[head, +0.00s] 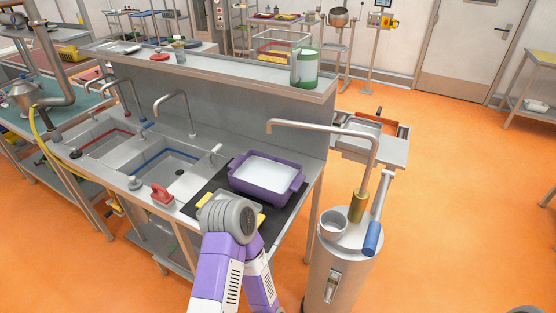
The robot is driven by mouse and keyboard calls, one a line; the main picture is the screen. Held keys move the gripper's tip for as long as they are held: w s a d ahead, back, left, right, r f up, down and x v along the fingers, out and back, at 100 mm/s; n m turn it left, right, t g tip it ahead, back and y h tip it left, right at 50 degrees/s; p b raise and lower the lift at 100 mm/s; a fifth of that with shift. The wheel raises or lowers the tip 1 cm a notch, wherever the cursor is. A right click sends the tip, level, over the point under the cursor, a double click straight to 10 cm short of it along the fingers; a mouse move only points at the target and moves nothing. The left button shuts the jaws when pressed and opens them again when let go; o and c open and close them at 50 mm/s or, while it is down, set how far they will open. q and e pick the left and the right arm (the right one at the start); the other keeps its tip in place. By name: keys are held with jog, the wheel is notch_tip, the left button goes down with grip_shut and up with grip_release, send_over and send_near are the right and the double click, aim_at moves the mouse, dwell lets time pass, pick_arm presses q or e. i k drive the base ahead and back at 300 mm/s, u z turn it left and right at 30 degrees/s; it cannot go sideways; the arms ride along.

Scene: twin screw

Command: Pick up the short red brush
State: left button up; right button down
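A short red brush-like thing (162,196) lies on the front rim of the steel sink counter (136,194), left of the black mat. It is small, and its bristles cannot be made out. A purple and white arm of mine rises from the bottom edge and bends at a grey joint, right of the red thing and apart from it. Neither gripper shows in the head view.
A purple tub (267,176) with white contents stands on a black mat (289,214). Two sink basins are at the left. A steel cylinder (341,262) with a blue-handled tool (372,238) stands at the right.

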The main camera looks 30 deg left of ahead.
aim_at(160, 196)
jog(key=k, duration=1)
jog(key=z, duration=1)
jog(key=i, duration=0.85)
jog(key=u, duration=2.95)
jog(key=i, duration=0.5)
